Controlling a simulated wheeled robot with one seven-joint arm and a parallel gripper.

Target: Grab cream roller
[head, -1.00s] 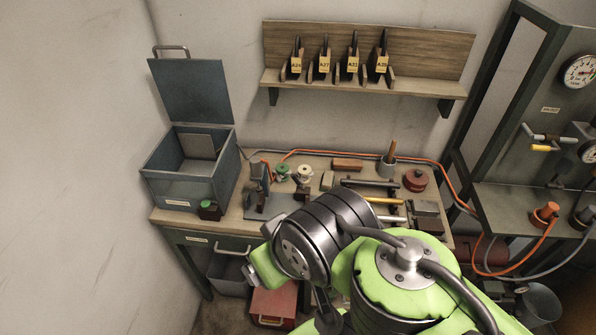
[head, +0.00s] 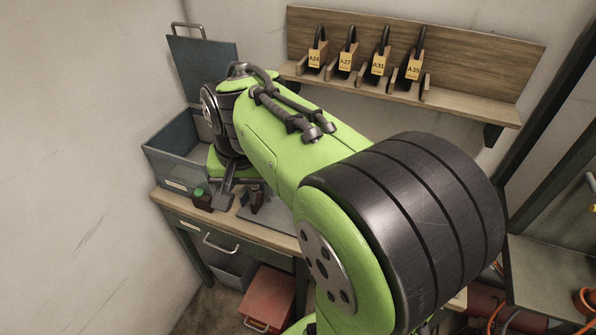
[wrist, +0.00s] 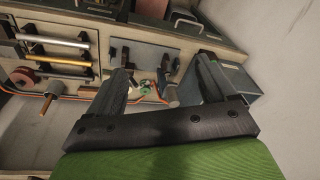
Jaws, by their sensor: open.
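My gripper (wrist: 164,66) is open and empty in the wrist view, its two dark fingers wide apart above the bench.
A wall shelf (head: 400,85) holds tagged blocks.

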